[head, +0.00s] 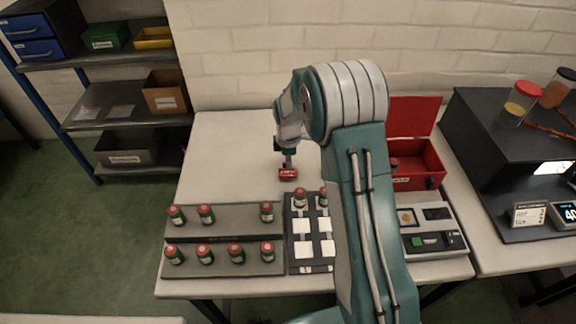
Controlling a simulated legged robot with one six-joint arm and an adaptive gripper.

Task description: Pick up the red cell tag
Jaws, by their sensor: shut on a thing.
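In the head view my gripper (288,163) points down above the back middle of the white table. It is shut on a small red tag (288,174) with pale marking on its front. The tag is at the fingertips, and I cannot tell whether it touches the table or hangs a little above it. The fingertips are small in this view and partly hidden by the tag.
Green cylinders with red caps stand on a grey rack (222,229) and a dark tray (313,250). An open red box (418,165) and a grey device (430,230) are right of my arm. The table's back left (225,150) is clear.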

